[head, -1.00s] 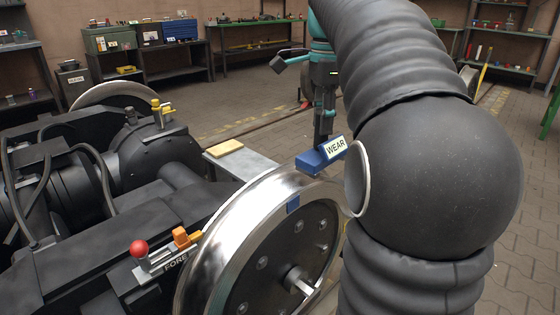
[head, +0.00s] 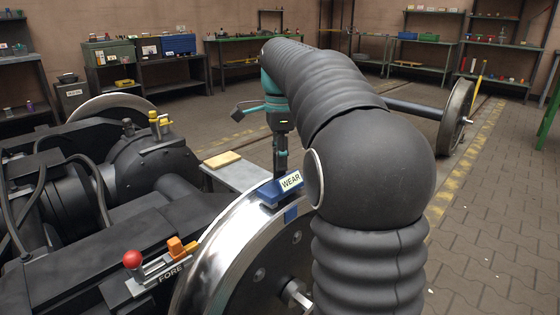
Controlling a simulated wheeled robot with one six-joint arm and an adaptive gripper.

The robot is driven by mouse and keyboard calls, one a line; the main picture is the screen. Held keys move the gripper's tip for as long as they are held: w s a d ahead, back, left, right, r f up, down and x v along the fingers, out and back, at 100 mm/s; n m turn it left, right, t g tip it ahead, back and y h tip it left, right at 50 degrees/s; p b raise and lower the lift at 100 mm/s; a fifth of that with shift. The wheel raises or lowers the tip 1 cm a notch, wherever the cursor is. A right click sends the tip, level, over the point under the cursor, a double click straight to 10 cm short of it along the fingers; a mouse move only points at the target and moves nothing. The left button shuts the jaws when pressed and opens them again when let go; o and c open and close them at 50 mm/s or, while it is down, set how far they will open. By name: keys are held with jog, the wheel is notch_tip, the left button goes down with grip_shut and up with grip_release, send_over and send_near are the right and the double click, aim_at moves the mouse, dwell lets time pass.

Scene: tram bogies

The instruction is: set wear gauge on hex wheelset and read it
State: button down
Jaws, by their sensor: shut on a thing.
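The wear gauge (head: 268,192) is a blue block with a white WEAR label. My gripper (head: 281,172) points down and is shut on its top. The gauge is at the top of the bright steel rim of the near wheel (head: 212,262). I cannot tell whether it rests on the rim or hovers just above it. A small blue mark (head: 291,214) is on the wheel's face just below the gauge. My arm hides the right part of the wheel. No reading can be made out.
A black bogie frame (head: 120,230) fills the left. It carries a FORE plate (head: 170,273) with a red knob (head: 133,259) and an orange block. A grey ledge (head: 240,174) with a yellow pad lies behind the wheel. Another wheelset (head: 455,117) stands at the back right. Paved floor is clear at right.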

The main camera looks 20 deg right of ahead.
jog(key=shift+f, duration=0.3)
jog(key=c, duration=0.9)
grip_release()
jog(key=shift+o, duration=0.2)
notch_tip(320, 180, up, 12)
jog(key=p, duration=0.3)
jog(key=shift+r+p, duration=0.2)
jog(key=shift+p, duration=0.1)
jog(key=s+a+f+n+t, duration=0.2)
jog(key=s+a+f+n, duration=0.3)
jog(key=s+f+n, duration=0.5)
jog(key=s+a+f+n+t, duration=0.3)
jog(key=s+a+f+n, duration=0.3)
jog(key=s+f+n, duration=0.4)
jog(key=s, duration=0.5)
jog(key=shift+s+t, duration=0.2)
jog(key=shift+t, duration=0.1)
